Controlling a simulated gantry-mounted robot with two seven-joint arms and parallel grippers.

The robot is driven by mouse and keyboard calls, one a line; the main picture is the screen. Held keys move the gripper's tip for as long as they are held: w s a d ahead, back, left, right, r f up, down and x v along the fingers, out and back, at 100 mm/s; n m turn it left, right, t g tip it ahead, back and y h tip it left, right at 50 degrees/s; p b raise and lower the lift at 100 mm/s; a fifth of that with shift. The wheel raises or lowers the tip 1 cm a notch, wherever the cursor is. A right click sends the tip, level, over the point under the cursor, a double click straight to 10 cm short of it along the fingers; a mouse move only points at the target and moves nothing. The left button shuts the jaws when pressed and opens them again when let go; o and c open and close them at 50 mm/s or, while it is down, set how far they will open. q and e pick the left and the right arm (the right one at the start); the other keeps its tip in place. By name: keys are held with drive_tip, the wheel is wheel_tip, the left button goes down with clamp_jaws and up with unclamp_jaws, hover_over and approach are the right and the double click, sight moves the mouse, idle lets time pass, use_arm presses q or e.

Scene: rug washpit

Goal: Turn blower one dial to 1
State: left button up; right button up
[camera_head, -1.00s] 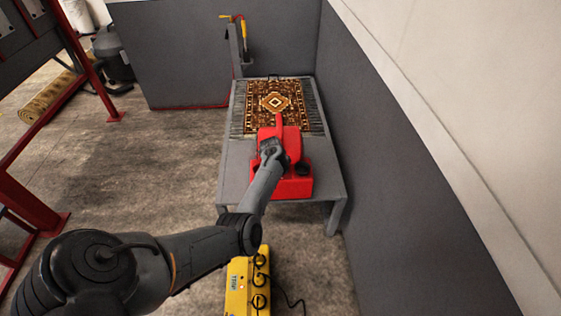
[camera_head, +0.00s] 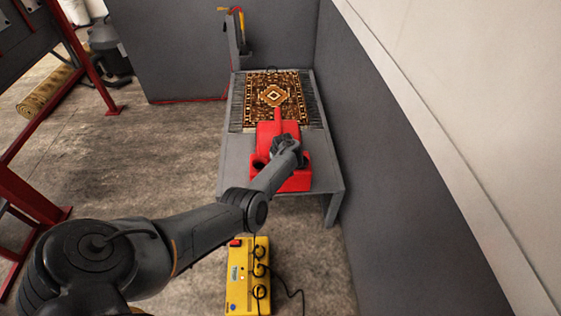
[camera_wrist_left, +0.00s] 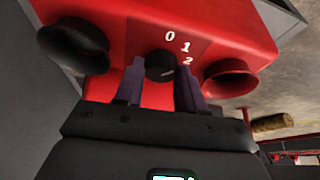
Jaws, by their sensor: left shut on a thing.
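The red blower (camera_head: 283,181) stands on the near end of the grey table. My left gripper (camera_head: 284,143) is at its top, coming in from the near side. In the left wrist view the small black dial (camera_wrist_left: 160,65) sits on the red face, marked 0, 1 and 2 on a dark label (camera_wrist_left: 190,32). The fingers of my left gripper (camera_wrist_left: 160,88) are shut on the dial, one at each side. A pale line on the dial points rightward, roughly toward the 2 side; its exact setting is hard to tell. My right gripper is out of view.
A patterned rug (camera_head: 274,94) lies on the table (camera_head: 235,150) beyond the blower. A yellow box (camera_head: 238,290) with black knobs and a cable is on the floor in front. A grey wall (camera_head: 390,170) runs close along the right.

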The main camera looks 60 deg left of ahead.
use_arm(q)
drive_tip(key=shift+f, duration=0.1)
idle(0.3)
drive_tip(key=o, duration=1)
drive_tip(key=p+v, duration=0.7)
drive_tip(key=v, duration=0.4)
drive_tip(key=shift+a, duration=0.1)
